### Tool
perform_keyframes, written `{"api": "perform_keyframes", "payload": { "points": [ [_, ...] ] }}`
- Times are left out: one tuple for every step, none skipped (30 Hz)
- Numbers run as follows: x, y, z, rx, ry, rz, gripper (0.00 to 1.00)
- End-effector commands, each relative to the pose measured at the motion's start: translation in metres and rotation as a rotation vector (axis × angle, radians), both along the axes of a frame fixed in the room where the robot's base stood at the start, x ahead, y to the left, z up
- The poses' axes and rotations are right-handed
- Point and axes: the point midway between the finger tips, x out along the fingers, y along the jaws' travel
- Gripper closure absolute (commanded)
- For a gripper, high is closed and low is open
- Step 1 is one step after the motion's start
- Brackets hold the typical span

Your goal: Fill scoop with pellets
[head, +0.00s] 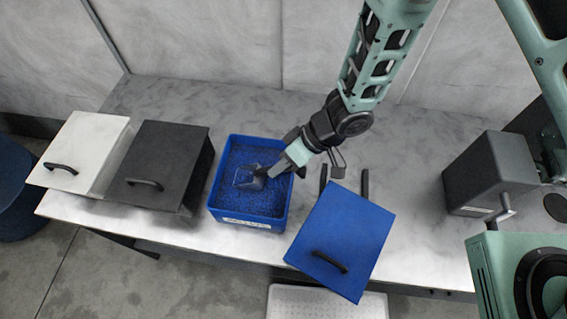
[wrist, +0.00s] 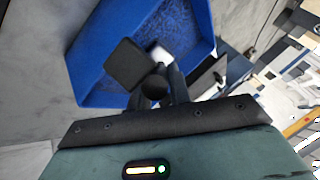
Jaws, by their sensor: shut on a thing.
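A blue open bin (head: 216,212) stands on the table, with blue pellets (head: 252,158) inside; the bin also shows in the wrist view (wrist: 88,75). A dark scoop (head: 250,179) is in the bin, at or just above the pellets; I cannot tell how deep it sits or whether it holds any. My gripper (head: 277,168) reaches over the bin's right wall and is shut on the scoop's handle. In the wrist view the dark scoop (wrist: 127,64) lies just beyond my fingers (wrist: 163,85), partly hiding the pellets.
A blue lid (head: 345,232) with a black handle lies right of the bin. A black-lidded bin (head: 160,163) and a white-lidded bin (head: 85,145) stand to the left. The table behind the bins is clear.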

Motion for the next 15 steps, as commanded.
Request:
{"api": "perform_keyframes", "payload": {
  "points": [
    [0.0, 0.001, -0.006, 0.001, 0.0, 0.001, 1.0],
    [0.0, 0.002, -0.007, 0.001, 0.0, 0.001, 1.0],
    [0.0, 0.003, -0.009, 0.001, 0.001, 0.0, 1.0],
    [0.0, 0.003, -0.011, 0.0, 0.0, 0.0, 1.0],
    [0.0, 0.004, -0.012, 0.0, 0.0, 0.0, 1.0],
    [0.0, 0.005, -0.015, 0.0, 0.0, 0.0, 1.0],
    [0.0, 0.005, -0.016, 0.0, 0.0, 0.0, 1.0],
    [0.0, 0.006, -0.018, 0.0, 0.0, 0.0, 1.0],
    [0.0, 0.006, -0.02, 0.0, 0.0, 0.0, 1.0],
    [0.0, 0.007, -0.022, 0.0, 0.0, 0.0, 1.0],
    [0.001, 0.007, -0.023, 0.001, 0.0, 0.0, 1.0],
    [0.001, 0.007, -0.023, 0.008, 0.0, -0.001, 1.0],
    [0.001, 0.007, -0.023, 0.012, -0.001, -0.001, 1.0],
    [0.001, 0.007, -0.024, 0.016, -0.001, -0.001, 1.0],
    [0.001, 0.008, -0.024, 0.021, -0.001, -0.001, 1.0]
  ]
}}
